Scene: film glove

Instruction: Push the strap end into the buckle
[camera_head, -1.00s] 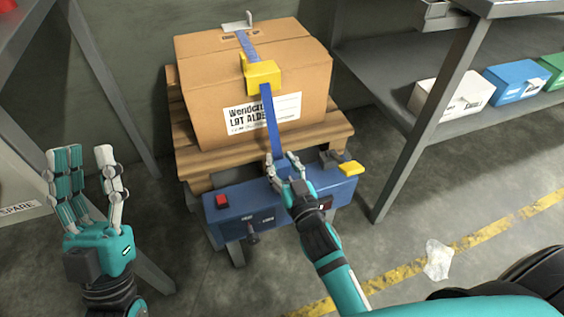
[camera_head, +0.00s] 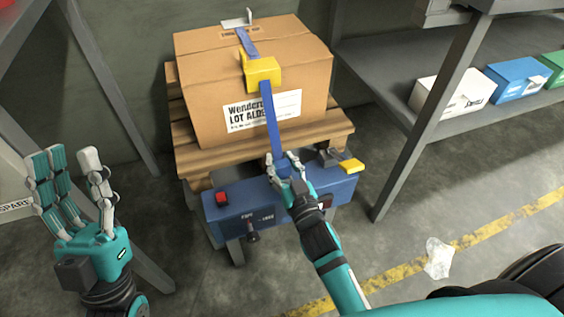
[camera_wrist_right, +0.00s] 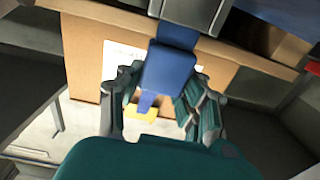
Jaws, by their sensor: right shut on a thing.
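A blue strap (camera_head: 269,118) runs down the front of the cardboard box (camera_head: 205,103) through a yellow fitting (camera_head: 262,74) at its top edge. My right gripper (camera_head: 286,170) is shut on the strap's lower part, just above the blue front unit. In the right wrist view, a broad blue piece of strap (camera_wrist_right: 167,72) lies between the fingers of my right gripper (camera_wrist_right: 160,100). A grey metal part (camera_wrist_right: 195,12) is close to the strap there; I cannot tell whether the strap is inside it. My left gripper (camera_head: 70,185) is open and empty, left of the pallet.
The box stands on a wooden pallet (camera_head: 190,158). The blue unit (camera_head: 240,208) has a red button (camera_head: 222,198), a lever and a yellow piece (camera_head: 351,166) at right. A shelf with bins (camera_head: 452,96) stands right. Crumpled plastic (camera_head: 438,258) lies on the floor.

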